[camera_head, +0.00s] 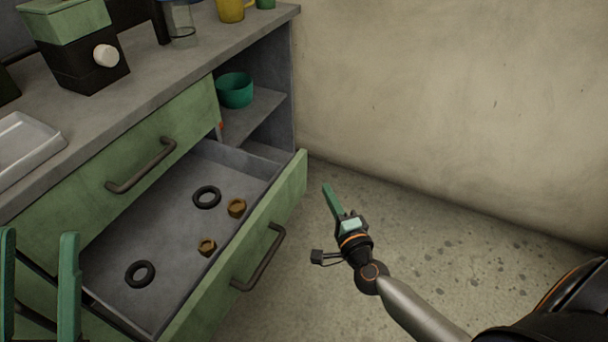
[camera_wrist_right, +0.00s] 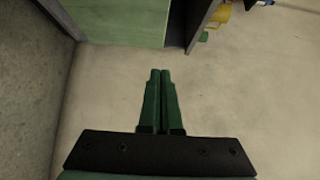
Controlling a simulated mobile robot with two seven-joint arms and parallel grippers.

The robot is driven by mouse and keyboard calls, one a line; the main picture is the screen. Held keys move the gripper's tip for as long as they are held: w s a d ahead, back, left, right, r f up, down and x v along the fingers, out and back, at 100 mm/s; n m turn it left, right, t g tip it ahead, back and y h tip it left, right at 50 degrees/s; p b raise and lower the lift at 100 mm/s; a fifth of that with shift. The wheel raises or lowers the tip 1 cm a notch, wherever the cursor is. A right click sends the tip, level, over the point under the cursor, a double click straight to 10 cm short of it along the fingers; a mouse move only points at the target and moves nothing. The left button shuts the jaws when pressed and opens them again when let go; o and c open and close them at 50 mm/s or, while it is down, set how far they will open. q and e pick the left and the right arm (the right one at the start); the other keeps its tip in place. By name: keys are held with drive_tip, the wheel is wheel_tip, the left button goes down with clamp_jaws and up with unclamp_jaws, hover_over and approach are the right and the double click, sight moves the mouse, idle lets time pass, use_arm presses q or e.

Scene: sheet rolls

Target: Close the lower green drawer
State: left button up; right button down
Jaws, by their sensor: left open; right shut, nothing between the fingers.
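The lower green drawer (camera_head: 246,255) stands pulled out from the cabinet in the head view, with a dark bar handle (camera_head: 260,260) on its front. Inside it lie two black rings and two brown nuts. My right gripper (camera_head: 328,188) is shut and empty, to the right of the drawer front and apart from it. Its green fingers also show together in the right wrist view (camera_wrist_right: 160,75), with a green panel near the top of that view. My left gripper (camera_head: 38,240) is open at the lower left, its fingers apart.
The upper green drawer (camera_head: 130,150) is shut above the lower one. An open shelf holds a green bowl (camera_head: 235,90). The grey countertop (camera_head: 150,75) carries a coffee grinder-like machine (camera_head: 80,45), a tray and a glass jar. A wall stands behind; floor right of the drawer is clear.

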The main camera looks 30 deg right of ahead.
approach(300, 162)
drive_tip(key=w+d, duration=0.2)
drive_tip(key=d, duration=0.1)
drive_tip(key=w+a, duration=0.1)
drive_tip(key=w+a+b, duration=0.1)
drive_tip(key=w, duration=0.1)
use_arm(q)
drive_tip(key=shift+w+f, duration=0.1)
drive_tip(key=shift+f, duration=0.65)
use_arm(e)
drive_tip(key=shift+w+a, duration=0.25)
drive_tip(key=shift+w, duration=0.05)
use_arm(q)
drive_tip(key=shift+d, duration=0.1)
